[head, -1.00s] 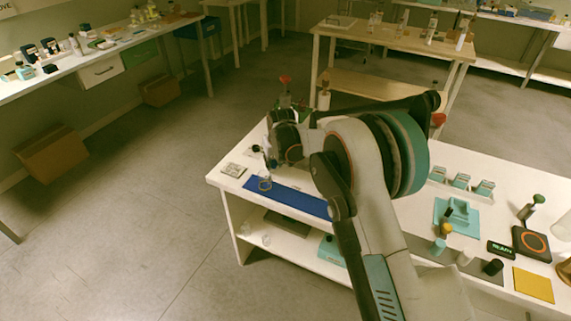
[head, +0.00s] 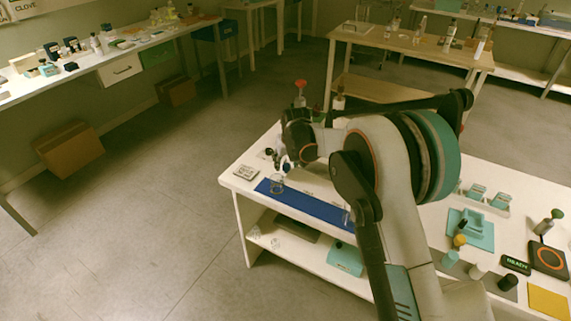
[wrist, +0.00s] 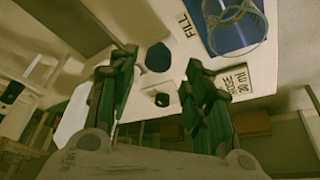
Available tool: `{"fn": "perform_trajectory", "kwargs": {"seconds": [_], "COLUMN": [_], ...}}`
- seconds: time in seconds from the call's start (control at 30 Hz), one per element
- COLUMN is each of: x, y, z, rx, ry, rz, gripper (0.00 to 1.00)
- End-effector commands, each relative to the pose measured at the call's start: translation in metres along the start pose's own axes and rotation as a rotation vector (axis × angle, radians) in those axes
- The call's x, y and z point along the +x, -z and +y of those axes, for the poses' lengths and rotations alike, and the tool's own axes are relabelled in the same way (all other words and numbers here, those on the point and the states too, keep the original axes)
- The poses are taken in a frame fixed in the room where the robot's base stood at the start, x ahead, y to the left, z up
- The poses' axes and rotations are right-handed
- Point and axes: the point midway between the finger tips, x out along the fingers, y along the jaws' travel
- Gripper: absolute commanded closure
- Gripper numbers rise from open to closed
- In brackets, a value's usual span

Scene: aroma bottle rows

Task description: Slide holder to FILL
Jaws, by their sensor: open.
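A blue strip (head: 308,205) lies along the front left of the white table. A clear round glass-like piece (head: 277,184) stands at its left end; I cannot tell whether it is the holder. The wrist view shows the clear piece (wrist: 236,30) at the top right over the blue strip (wrist: 226,42), beside a printed FILL label (wrist: 186,25). My gripper (wrist: 160,62) is open, its two green-dark fingers apart, with a dark round cap-like thing (wrist: 158,57) seen between them. In the head view my arm hides part of the table, and the fingers are hardly visible.
A small white sign (head: 246,172) sits at the table's left corner. A red-topped bottle (head: 300,92) is beyond my wrist. Teal holders (head: 475,192), a teal tray (head: 473,232), a dark round-ringed device (head: 548,258) and a yellow pad (head: 548,302) are at right.

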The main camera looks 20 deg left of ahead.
Motion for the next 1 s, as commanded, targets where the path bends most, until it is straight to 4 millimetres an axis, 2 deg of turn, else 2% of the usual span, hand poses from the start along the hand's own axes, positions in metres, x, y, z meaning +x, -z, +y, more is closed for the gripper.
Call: {"fn": "perform_trajectory", "kwargs": {"seconds": [0.1, 0.3, 0.5, 0.67, 1.0], "x": [-0.025, -0.062, -0.086, -0.093, -0.094], "y": [0.0, 0.0, 0.0, 0.0, 0.0], "z": [0.0, 0.0, 0.0, -0.001, -0.001], "rx": [0.0, 0.0, 0.0, 0.0, 0.0], "ry": [0.0, 0.0, 0.001, 0.001, 0.001], "rz": [0.0, 0.0, 0.001, 0.001, 0.001], "gripper": [0.55, 0.55, 0.55, 0.55, 0.55]}}
